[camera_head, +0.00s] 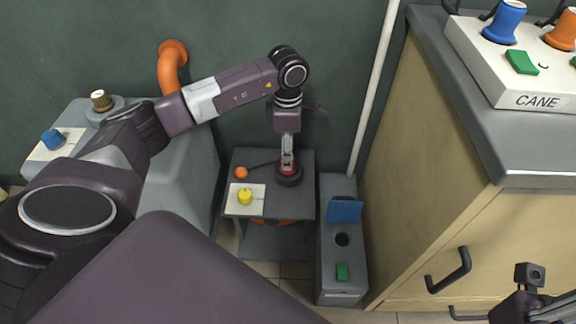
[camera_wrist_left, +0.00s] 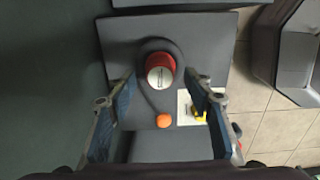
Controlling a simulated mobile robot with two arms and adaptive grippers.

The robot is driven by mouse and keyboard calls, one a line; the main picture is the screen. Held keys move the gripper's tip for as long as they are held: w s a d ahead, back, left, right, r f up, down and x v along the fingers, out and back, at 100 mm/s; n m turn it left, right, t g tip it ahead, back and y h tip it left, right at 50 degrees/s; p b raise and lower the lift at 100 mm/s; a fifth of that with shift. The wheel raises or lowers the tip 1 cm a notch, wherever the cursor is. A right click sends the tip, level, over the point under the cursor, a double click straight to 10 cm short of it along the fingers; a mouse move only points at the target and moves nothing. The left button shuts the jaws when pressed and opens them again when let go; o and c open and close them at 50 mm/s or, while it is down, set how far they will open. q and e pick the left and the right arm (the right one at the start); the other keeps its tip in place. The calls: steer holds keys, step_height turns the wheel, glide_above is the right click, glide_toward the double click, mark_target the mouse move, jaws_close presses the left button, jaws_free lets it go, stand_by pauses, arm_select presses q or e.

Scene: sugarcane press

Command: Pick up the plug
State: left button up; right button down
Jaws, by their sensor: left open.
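A red cylinder with a pale labelled top (camera_wrist_left: 160,70) stands in a dark round base on a small grey stand; it is probably the plug. In the head view the red part (camera_head: 288,169) shows just under my left gripper (camera_head: 288,156). In the left wrist view my left gripper (camera_wrist_left: 160,78) is open, with one finger on each side of the cylinder in the picture and nothing between them touching it that I can see. The height gap is hard to judge. Part of my right gripper (camera_head: 530,280) shows at the lower right edge; its jaws are unclear.
The stand (camera_head: 300,205) also bears an orange knob (camera_head: 241,173) and a yellow knob (camera_head: 245,196) on a white plate. A grey box (camera_head: 330,265) with a blue flap stands to its right, then a wooden cabinet (camera_head: 430,190). A grey machine (camera_head: 180,190) stands left.

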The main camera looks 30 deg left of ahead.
arm_select(q)
step_height(320, 180, down, 3)
steer(key=shift+r, duration=0.1)
steer(key=shift+c, duration=0.4)
steer(key=shift+r, duration=0.1)
jaws_close()
